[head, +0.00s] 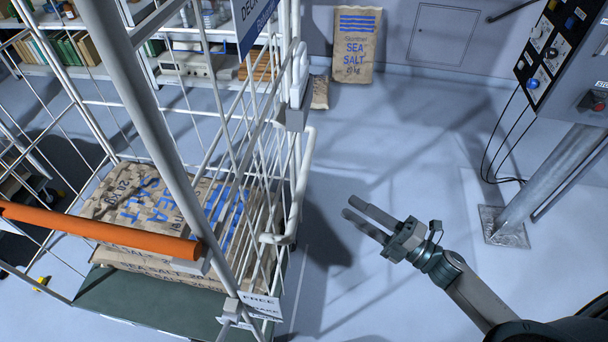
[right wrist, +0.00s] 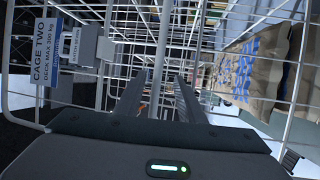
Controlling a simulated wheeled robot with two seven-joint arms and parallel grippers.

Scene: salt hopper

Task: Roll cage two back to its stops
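The roll cage has white wire sides (head: 205,165) and a green deck (head: 140,300), and stands at the left of the head view. Sea salt sacks (head: 140,205) lie stacked on the deck. A white loop handle (head: 303,185) sticks out from its right side. My right gripper (head: 347,206) is open and empty, a little right of the handle, fingers pointing at the cage. In the right wrist view its fingers (right wrist: 158,92) are apart. My left gripper is not in view. No stops can be made out.
An orange bar (head: 100,230) crosses the cage front. A control panel (head: 560,55) on a steel post (head: 540,185) stands at the right, with cables hanging. Another salt sack (head: 357,45) leans on the back wall, near shelves (head: 195,65).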

